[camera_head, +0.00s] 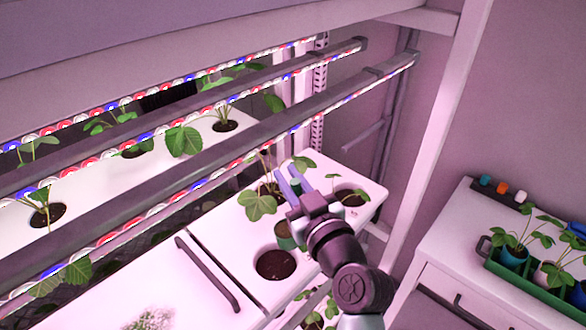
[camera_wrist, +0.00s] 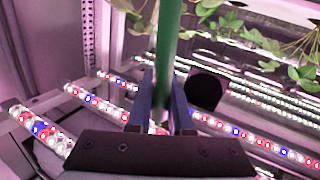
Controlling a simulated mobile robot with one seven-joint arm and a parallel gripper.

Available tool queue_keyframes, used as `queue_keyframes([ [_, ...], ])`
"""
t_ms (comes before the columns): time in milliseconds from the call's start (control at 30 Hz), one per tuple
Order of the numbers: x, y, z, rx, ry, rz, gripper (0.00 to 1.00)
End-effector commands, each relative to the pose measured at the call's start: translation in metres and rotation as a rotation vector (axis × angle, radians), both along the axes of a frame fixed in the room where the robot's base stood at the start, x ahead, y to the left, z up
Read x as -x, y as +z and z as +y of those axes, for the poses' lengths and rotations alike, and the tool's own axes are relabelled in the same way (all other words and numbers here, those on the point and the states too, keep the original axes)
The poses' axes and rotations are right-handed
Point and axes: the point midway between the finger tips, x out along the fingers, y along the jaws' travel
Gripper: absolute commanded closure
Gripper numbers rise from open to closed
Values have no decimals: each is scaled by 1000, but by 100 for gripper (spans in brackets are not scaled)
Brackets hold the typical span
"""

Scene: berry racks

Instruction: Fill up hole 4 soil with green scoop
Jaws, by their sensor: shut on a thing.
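The green scoop shows in the wrist view as a green handle (camera_wrist: 169,45) between my two blue fingers. My gripper (camera_head: 289,181) is shut on this handle above the white planter tray (camera_head: 232,225). In the head view a small greenish cup (camera_head: 285,236), seemingly the scoop's bowl, shows just below my gripper; what it holds is unclear. A round hole with dark soil (camera_head: 275,265) and no plant lies just below and left of the cup in the picture. No number is readable, so I cannot tell which hole is 4.
Planted holes (camera_head: 350,198) lie beside and behind my gripper. LED bars (camera_head: 290,110) cross above the trays. A black handle (camera_head: 207,273) lies on the tray at left. At right a white cabinet (camera_head: 440,235) bears a green planter box (camera_head: 530,279) and several coloured pegs.

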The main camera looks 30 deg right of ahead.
Motion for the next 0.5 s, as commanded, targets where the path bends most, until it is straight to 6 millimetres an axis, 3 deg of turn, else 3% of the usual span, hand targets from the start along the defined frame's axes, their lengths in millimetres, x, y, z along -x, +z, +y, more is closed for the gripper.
queue_keyframes([
  [300,-7,-1,32,301,4,76,100],
  [500,-12,-13,49,465,4,118,100],
])
